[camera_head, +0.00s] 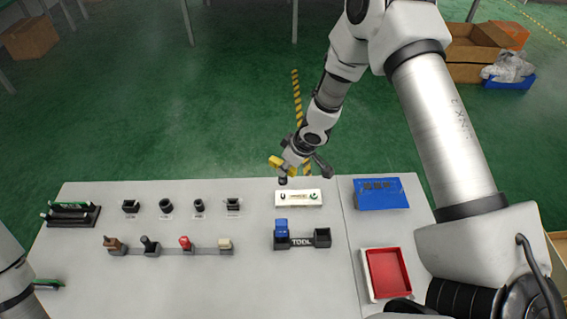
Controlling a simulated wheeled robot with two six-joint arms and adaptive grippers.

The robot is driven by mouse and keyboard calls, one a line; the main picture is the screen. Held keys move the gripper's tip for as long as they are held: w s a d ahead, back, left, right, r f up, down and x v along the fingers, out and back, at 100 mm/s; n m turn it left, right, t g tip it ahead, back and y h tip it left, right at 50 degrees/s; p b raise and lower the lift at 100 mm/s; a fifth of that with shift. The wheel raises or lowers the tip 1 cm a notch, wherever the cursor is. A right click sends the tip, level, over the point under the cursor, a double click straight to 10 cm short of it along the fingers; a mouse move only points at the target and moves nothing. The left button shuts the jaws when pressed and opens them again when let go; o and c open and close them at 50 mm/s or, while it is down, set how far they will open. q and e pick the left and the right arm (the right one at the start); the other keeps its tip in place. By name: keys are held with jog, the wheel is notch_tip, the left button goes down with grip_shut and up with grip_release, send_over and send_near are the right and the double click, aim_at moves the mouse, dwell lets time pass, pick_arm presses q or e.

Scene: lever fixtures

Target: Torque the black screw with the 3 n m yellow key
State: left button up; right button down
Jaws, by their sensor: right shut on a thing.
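My right gripper (294,163) is shut on the yellow key (275,161) above the far edge of the table. The key's dark lower end points down over the left part of the white plate (297,198). I cannot tell whether it touches the plate. A dark mark (283,195) at the plate's left end may be the black screw; it is too small to be sure. A green mark (314,196) is at the plate's right end. The tool holder (301,241) has a blue tool (281,227) in its left slot, and its right slot looks empty. My left gripper is out of view.
A blue box (380,194) and a red tray (386,272) are on the table's right part. A row of levers (184,243) and several dark sockets (198,205) are left of the plate. A black rack (72,214) is at far left. The front middle is clear.

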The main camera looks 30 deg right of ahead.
aim_at(287, 182)
dwell(0.3)
notch_tip(287, 182, down, 6)
jog(key=b, duration=0.4)
jog(key=shift+r, duration=0.25)
jog(key=shift+r, duration=0.1)
dwell(0.8)
jog(key=shift+p, duration=0.45)
jog(key=shift+f+b, duration=1)
jog(key=shift+f, duration=0.3)
jog(key=shift+r, duration=0.1)
